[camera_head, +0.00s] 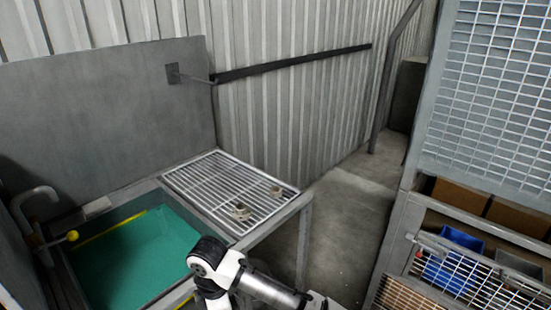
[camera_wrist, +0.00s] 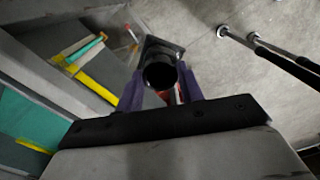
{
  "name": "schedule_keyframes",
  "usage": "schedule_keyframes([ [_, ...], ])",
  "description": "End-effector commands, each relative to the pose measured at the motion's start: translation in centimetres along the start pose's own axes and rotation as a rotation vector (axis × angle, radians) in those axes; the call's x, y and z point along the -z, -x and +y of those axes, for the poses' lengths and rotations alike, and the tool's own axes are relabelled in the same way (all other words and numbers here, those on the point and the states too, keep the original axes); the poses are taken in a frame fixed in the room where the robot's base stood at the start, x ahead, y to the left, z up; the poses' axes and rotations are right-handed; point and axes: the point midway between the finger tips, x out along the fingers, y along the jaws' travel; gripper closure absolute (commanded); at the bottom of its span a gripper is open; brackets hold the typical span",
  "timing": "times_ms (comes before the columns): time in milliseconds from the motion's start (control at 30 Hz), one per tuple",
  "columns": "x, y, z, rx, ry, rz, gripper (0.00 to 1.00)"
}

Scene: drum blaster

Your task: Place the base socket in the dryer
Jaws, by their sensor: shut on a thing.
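My gripper (camera_wrist: 161,88) is shut on a dark round part with a squarish flange, which looks like the base socket (camera_wrist: 160,70). The purple-grey fingers sit on either side of it. A bit of red shows just below it between the fingers. In the head view my arm reaches in at the bottom, and the gripper and held part are out of sight. A slatted metal rack (camera_head: 215,185) stands beside the tank; I cannot tell for sure that it is the dryer. Two small metal parts, one nearer (camera_head: 240,211) and one farther (camera_head: 276,191), rest on it.
A tank of green liquid (camera_head: 140,250) lies left of the rack, with a curved pipe (camera_head: 35,200) beside it. At right stands a mesh cage (camera_head: 490,90) with a blue bin (camera_head: 455,250) low inside. Bare floor (camera_head: 345,225) lies between.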

Motion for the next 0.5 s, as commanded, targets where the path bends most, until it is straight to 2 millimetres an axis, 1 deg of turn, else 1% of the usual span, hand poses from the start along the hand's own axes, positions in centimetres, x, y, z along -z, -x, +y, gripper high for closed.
schedule_keyframes([
  [33, -1.6, -2.0, 0.2, 0.007, -0.143, 0.008, 1.0],
  [200, -6.7, -8.4, 1.2, 0.008, -0.62, 0.008, 1.0],
  [300, -9.1, -11.4, 1.7, 0.007, -0.845, 0.007, 1.0],
  [400, -11.0, -13.7, 2.1, 0.005, -1.024, 0.005, 1.0],
  [500, -12.7, -15.6, 2.5, 0.004, -1.171, 0.004, 1.0],
])
